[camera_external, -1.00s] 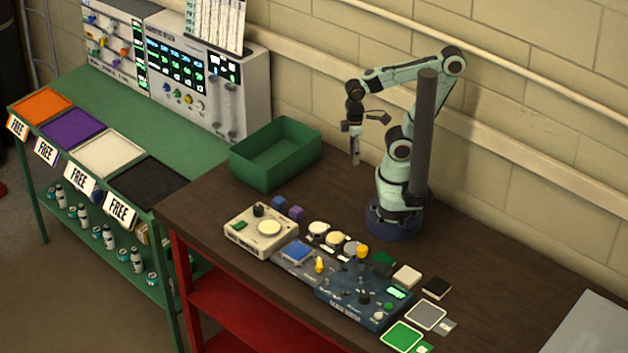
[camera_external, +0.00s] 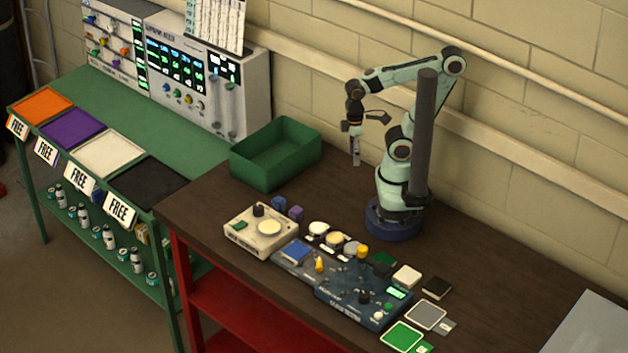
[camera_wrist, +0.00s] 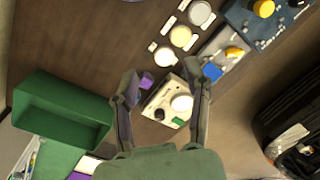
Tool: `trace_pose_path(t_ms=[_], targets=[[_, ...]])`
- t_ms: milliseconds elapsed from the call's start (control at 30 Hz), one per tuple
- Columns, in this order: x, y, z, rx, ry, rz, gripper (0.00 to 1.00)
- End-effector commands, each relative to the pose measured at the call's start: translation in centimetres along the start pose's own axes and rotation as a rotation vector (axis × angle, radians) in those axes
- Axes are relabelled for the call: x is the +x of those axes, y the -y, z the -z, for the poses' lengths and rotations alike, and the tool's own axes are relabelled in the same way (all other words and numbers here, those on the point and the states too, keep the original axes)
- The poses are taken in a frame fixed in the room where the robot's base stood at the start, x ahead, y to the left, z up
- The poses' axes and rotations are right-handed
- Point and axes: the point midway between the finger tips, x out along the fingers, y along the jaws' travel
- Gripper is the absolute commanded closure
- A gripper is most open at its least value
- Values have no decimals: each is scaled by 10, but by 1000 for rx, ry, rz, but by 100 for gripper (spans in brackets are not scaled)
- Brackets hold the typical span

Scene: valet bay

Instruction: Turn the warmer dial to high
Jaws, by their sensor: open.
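A cream box (camera_external: 238,234), which looks like the warmer, stands on the dark bench with a black dial (camera_external: 258,210) and a round pale plate (camera_external: 269,228) on top. Its dial markings are too small to read. In the wrist view my gripper (camera_wrist: 162,73) is open, with nothing held.
A green bin (camera_external: 268,172) stands behind the box. Blue and purple cubes (camera_external: 296,213) lie close behind it. Round pads (camera_external: 318,229) and a blue panel with knobs (camera_external: 345,302) sit to its right. Bare bench lies between the bin and my base.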

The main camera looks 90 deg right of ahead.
Motion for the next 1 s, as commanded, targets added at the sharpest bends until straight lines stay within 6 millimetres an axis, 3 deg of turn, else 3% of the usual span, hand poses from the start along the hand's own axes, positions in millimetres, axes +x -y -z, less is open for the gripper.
trace_pose_path(t_ms=[167,267,367,500,633,767,833,900,1000], targets=[[0,0,3,-148,-17,-1,38],[-11,-1,21,-329,-90,-19,38],[-32,-4,53,-529,-179,-55,38],[-51,-13,110,-803,-237,-108,38],[-52,-24,164,-1001,-241,-146,38],[-29,-40,221,-1168,-205,-166,38],[-5,-49,249,-1229,-167,-162,38],[24,-56,269,-1256,-121,-144,38],[66,-64,281,-1253,-49,-103,38]])
